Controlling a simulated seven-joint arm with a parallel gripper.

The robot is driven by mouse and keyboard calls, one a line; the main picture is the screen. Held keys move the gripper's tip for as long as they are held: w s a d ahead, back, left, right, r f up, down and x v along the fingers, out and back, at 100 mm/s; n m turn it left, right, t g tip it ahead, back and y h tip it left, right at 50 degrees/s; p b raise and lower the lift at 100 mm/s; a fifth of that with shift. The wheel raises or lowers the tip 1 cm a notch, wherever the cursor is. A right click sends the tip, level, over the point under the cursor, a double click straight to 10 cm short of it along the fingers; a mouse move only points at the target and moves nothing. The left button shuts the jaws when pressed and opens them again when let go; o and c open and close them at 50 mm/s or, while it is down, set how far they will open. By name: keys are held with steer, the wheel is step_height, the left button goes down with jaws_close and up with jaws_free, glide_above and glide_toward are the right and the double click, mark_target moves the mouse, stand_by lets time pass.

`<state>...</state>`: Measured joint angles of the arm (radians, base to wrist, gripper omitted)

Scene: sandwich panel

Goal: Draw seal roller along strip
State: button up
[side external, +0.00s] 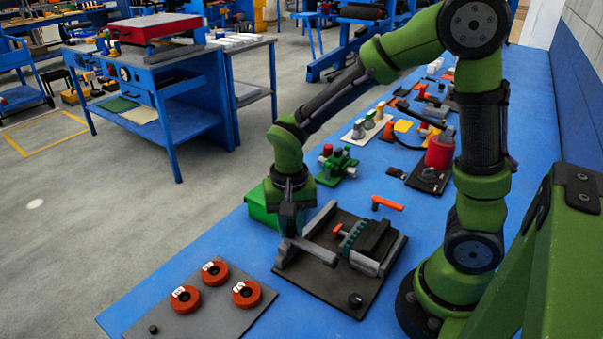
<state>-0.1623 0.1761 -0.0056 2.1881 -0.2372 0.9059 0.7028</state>
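My gripper (289,233) points down over the left side of a dark fixture plate (345,297). Its fingertips are close to a grey bar (312,250) that slants across the fixture; I cannot tell whether they touch or grip it. A black block with a green ribbed edge (362,240) sits on the right of the plate, with a small orange handle (338,230) beside it. I cannot tell for sure which part is the seal roller or the strip. The finger gap is too small and dark to read.
A grey plate (230,312) with red-orange rings (245,294) lies at the front left. A green box (262,205) stands behind my gripper. A loose orange-handled tool (387,203) lies behind the fixture.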

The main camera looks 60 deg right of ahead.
jaws_close()
steer(key=d, duration=1.7)
steer(key=shift+d, duration=0.35)
steer(key=shift+o, duration=1.9)
jaws_free()
steer(key=shift+d, duration=0.1)
steer(key=shift+o, duration=0.9)
steer(key=shift+a, duration=0.2)
step_height(320, 180, up, 17)
